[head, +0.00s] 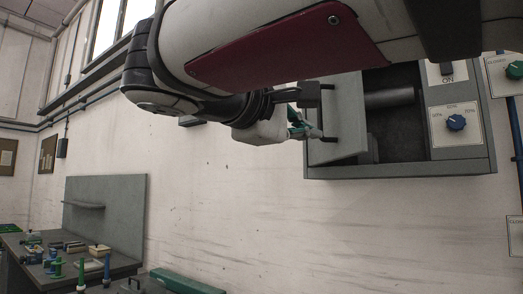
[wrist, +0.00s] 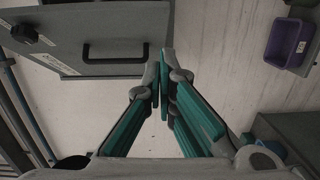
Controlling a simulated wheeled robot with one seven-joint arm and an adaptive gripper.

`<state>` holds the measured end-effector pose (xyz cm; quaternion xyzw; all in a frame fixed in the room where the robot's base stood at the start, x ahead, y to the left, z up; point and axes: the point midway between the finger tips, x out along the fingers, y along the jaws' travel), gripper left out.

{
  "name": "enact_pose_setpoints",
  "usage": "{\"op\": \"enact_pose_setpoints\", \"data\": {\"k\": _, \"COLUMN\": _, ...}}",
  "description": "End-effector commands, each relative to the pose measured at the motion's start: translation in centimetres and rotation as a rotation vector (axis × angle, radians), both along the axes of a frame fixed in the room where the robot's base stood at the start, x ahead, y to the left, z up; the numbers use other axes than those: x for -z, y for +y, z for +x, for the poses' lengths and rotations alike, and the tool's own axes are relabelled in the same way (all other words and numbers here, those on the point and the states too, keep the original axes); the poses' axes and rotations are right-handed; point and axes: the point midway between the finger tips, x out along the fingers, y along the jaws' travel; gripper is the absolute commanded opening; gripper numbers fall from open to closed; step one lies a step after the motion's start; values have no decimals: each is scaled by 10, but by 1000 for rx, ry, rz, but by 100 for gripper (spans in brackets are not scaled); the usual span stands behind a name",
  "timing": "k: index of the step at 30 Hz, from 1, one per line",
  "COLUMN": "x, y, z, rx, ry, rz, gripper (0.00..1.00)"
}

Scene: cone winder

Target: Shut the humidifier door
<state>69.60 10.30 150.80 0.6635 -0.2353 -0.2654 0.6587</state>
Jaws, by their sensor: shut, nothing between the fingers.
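The humidifier (head: 400,172) is a grey box on the wall in the head view. Its grey door (head: 345,110) stands partly open at the left, with the dark inside showing to its right. In the wrist view the door (wrist: 90,25) is at the upper left, with its black bar handle (wrist: 115,60) near the fingertips. My gripper (head: 312,131) is at the door's left side in the head view. In the wrist view my gripper (wrist: 162,75) has its green-padded fingers together and empty, just right of the door's edge. Whether they touch the door I cannot tell.
A control panel with a blue knob (head: 456,122) is on the humidifier's right. A workbench (head: 30,250) with small items stands at the lower left. A purple bin (wrist: 288,43) is at the upper right of the wrist view. The wall between is bare.

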Motion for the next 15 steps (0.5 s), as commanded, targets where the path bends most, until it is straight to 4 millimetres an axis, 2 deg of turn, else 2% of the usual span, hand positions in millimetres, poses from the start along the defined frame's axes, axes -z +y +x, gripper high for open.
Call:
{"op": "enact_pose_setpoints", "data": {"k": 3, "x": -12, "y": 6, "z": 3, "rx": -2, "ry": -33, "rz": -20, "gripper": 0}}
{"op": "enact_pose_setpoints", "data": {"k": 7, "x": -15, "y": 0, "z": 10, "rx": 0, "ry": -38, "rz": -23, "gripper": 0}}
{"op": "enact_pose_setpoints", "data": {"k": 15, "x": -14, "y": -32, "z": 46, "rx": 2, "ry": -35, "rz": -22, "gripper": 0}}
